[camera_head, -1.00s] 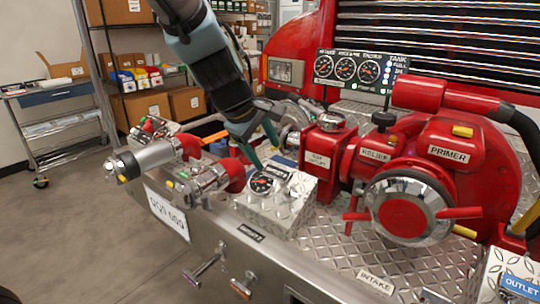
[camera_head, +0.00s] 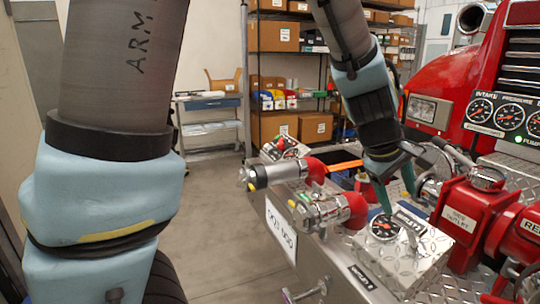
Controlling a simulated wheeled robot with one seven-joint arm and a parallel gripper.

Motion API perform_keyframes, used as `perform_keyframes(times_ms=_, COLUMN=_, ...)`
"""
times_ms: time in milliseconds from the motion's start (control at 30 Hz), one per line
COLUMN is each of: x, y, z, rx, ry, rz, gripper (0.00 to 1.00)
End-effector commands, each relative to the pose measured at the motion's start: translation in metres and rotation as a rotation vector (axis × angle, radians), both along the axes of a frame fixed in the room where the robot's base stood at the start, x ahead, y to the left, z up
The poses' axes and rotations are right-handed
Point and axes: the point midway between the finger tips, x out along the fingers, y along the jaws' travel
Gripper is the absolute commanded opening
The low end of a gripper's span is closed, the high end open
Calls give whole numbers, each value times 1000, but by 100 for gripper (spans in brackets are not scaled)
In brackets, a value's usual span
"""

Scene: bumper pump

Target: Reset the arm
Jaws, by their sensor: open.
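My arm comes down from the top of the head view, and a large part of it fills the left side. My gripper (camera_head: 396,190) has teal fingers that point down over the pump panel, spread apart. It is just behind a small gauge (camera_head: 383,228) on a diamond-plate box (camera_head: 405,262), close to the box's handle. Nothing shows between the fingers, though their tips are partly hidden by the panel parts.
Chrome and red outlets (camera_head: 318,211) stick out left of the gripper. A red pump body (camera_head: 463,215) stands to its right. The gauge panel (camera_head: 505,117) is behind. Shelves with boxes (camera_head: 273,125) and a cart (camera_head: 210,103) stand farther back. The floor (camera_head: 215,245) left of the bumper is clear.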

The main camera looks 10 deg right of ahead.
Motion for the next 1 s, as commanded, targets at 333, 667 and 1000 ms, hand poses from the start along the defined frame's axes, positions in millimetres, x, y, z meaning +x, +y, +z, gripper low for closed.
perform_keyframes(times_ms=333, x=82, y=152, z=-30, rx=211, ry=-112, rz=-68, gripper=70)
perform_keyframes(times_ms=667, x=91, y=322, z=-57, rx=446, ry=-119, rz=-209, gripper=70)
perform_keyframes(times_ms=1000, x=69, y=394, z=-68, rx=537, ry=-84, rz=-300, gripper=70)
